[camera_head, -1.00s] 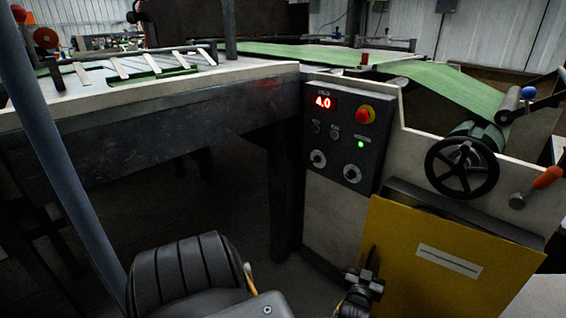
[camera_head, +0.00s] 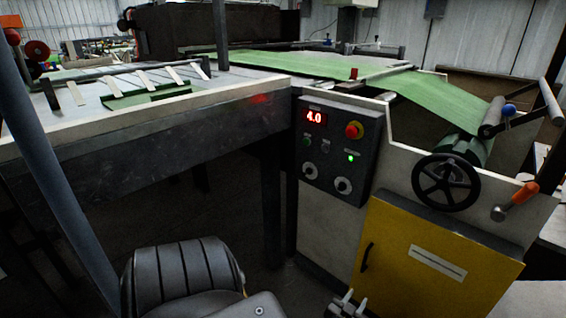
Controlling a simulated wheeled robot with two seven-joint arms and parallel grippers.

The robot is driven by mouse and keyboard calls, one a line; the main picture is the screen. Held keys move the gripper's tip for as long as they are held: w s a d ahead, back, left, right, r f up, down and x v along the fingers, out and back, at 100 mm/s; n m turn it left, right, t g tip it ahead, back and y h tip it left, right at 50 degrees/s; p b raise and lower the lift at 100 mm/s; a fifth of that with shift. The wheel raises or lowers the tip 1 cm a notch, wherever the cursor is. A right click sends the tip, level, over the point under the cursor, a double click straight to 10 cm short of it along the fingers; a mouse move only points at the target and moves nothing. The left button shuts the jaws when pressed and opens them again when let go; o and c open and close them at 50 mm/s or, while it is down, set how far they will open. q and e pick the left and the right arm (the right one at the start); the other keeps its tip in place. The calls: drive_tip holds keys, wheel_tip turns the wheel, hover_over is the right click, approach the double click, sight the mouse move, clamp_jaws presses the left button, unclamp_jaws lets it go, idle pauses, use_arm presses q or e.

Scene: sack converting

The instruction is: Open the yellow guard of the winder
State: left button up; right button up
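The yellow guard (camera_head: 435,268) is a flat panel low on the front of the winder (camera_head: 330,222), at the lower right. It looks shut, flush or nearly so with the frame. Its dark upright handle (camera_head: 367,257) is on its left side, with a pale label strip at mid-panel. My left gripper (camera_head: 347,302) is at the bottom edge, below and left of the handle, and appears apart from it. Only its small grey tips show, and their opening is unclear. My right gripper is out of view.
A control box (camera_head: 338,150) with a lit 4.0 display and red knob is above and left of the guard. A black handwheel (camera_head: 446,182) and an orange-handled lever (camera_head: 515,202) stick out above it. A table (camera_head: 150,150) fills the left.

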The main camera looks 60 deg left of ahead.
use_arm(q)
drive_tip(key=s+d+f+m+g+h+p, duration=0.2)
drive_tip(key=s+d+f+g+p, duration=0.1)
drive_tip(key=s+p, duration=0.4)
drive_tip(key=s+d+f+m+g+h+p, duration=0.1)
drive_tip(key=s+d+f+g+h+p, duration=0.1)
drive_tip(key=s+p, duration=0.6)
drive_tip(key=s+d+f+m+g+h+p, duration=0.2)
drive_tip(key=s+d+f+g+p, duration=0.2)
drive_tip(key=s, duration=1)
drive_tip(key=shift+s+f+m+g+p, duration=0.15)
drive_tip(key=shift+s+m+g+p, duration=0.4)
drive_tip(key=shift+p, duration=1.2)
drive_tip(key=shift+w+n, duration=0.1)
drive_tip(key=shift+n, duration=0.15)
